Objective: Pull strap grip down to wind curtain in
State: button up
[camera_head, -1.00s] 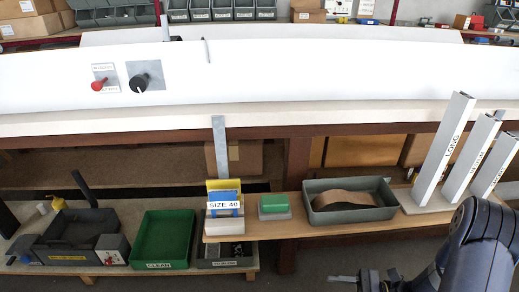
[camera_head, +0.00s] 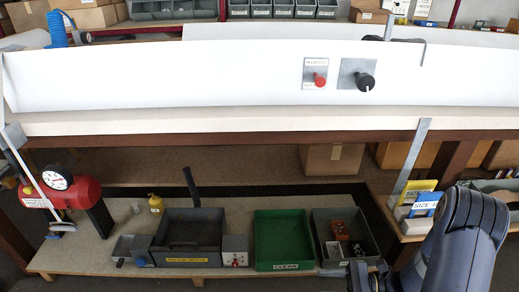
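I cannot make out a strap grip or a curtain for certain. Nothing is visibly held.
A long white panel (camera_head: 200,75) with a red knob (camera_head: 320,79) and black dial (camera_head: 364,81) spans the bench. The low shelf (camera_head: 130,214) carries a green tray (camera_head: 283,266), grey bins and a red tank (camera_head: 85,192).

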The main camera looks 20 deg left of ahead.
aim_at(67, 228)
jog(key=j+u, duration=0.2)
jog(key=j, duration=3.2)
jog(key=i, duration=0.05)
